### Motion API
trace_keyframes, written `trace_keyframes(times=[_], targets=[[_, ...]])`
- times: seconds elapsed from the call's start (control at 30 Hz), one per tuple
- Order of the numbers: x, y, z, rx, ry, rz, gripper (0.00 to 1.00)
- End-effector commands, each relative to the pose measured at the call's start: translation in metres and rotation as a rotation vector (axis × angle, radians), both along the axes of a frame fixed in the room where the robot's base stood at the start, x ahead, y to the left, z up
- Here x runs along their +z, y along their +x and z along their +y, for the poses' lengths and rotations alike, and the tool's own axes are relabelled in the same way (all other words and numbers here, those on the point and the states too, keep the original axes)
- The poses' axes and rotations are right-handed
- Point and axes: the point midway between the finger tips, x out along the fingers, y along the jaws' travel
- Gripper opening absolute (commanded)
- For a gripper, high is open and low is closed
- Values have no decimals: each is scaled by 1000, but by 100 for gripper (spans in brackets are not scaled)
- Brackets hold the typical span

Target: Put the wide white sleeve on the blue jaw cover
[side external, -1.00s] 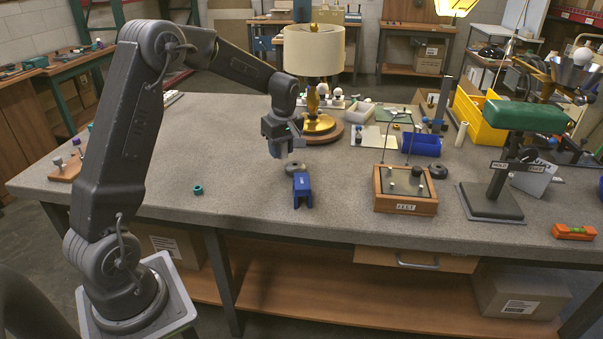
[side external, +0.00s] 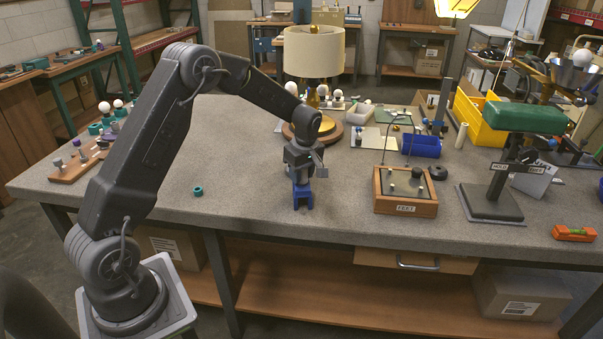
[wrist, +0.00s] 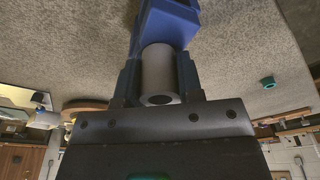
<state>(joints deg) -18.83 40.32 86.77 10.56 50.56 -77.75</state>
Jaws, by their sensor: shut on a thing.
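The blue jaw cover (side external: 303,193) stands near the front middle of the bench in the side view. It also shows in the wrist view as a blue block (wrist: 172,22) just beyond my fingertips. My gripper (side external: 304,170) is directly above it, pointing down. In the wrist view my gripper (wrist: 160,75) is shut on the wide white sleeve (wrist: 157,68), a pale grey-looking cylinder with its round end towards the camera. The sleeve's far end is at or close to the blue block; I cannot tell whether they touch. In the side view the sleeve is hidden by my gripper.
A teal ring (side external: 197,190) lies on the open bench to the left. A lamp with a cream shade (side external: 314,52) stands behind my gripper. A wooden box (side external: 405,192) is to the right, with a black stand (side external: 492,200) beyond it.

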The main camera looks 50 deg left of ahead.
Motion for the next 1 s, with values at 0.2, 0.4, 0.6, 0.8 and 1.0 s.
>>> trace_keyframes(times=[0.2, 0.4, 0.6, 0.8, 1.0], targets=[[-3, 0, 0, 0, 0, 0, 42], [-3, 0, 0, -1, 0, 1, 60], [-3, 0, 0, -1, 0, 0, 60], [13, 1, -1, -1, 1, -3, 60], [53, 1, -8, -3, 2, -4, 60]])
